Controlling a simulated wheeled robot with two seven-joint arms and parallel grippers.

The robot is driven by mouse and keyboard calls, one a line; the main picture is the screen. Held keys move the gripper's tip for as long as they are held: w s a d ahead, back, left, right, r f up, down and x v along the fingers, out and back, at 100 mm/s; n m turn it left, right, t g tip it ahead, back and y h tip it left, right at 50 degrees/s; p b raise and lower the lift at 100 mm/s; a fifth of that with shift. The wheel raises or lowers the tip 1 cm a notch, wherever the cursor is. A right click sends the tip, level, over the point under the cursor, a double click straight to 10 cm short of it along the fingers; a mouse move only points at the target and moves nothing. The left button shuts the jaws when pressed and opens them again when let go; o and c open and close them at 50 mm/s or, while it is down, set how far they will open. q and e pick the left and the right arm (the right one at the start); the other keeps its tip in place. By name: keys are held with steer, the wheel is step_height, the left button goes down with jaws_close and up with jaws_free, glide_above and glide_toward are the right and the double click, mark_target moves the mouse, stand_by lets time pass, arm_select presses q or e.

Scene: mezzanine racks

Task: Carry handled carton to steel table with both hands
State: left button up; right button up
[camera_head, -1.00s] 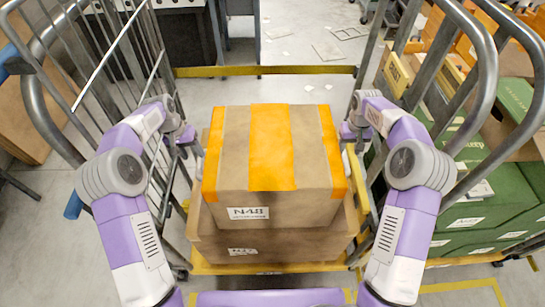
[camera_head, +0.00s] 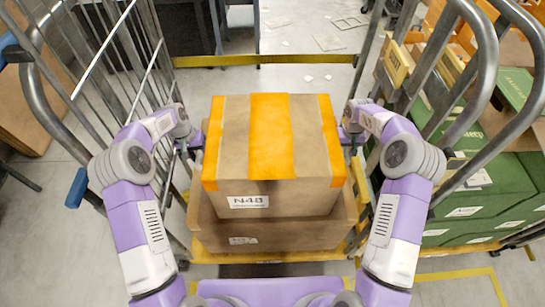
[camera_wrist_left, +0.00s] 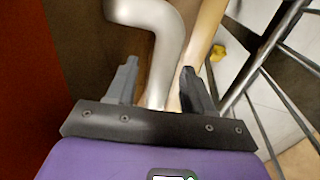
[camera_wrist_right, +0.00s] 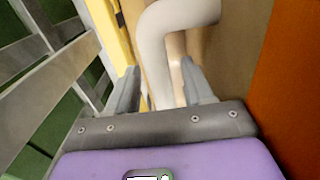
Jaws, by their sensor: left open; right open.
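The handled carton (camera_head: 235,140) is brown with orange tape bands and a label reading N48. It rests on a larger brown carton (camera_head: 300,232). My left gripper (camera_head: 190,147) is at its left side and my right gripper (camera_head: 348,138) is at its right side. In the left wrist view, a pale bent handle (camera_wrist_left: 162,35) passes between the open fingers (camera_wrist_left: 160,88). In the right wrist view, the other handle (camera_wrist_right: 160,45) likewise lies between the open fingers (camera_wrist_right: 162,88). I cannot tell whether the fingers touch the handles. I cannot identify the steel table with certainty.
The cartons stand on a yellow-edged trolley (camera_head: 265,257). A wire-sided cage (camera_head: 110,75) rises at the left, and curved steel rails (camera_head: 478,75) with green boxes (camera_head: 475,205) stand at the right. A yellow bar (camera_head: 265,59) crosses behind; dark furniture (camera_head: 185,30) stands beyond it.

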arm_select(q)
jaws_close()
arm_select(e)
jaws_close()
stand_by(1.3)
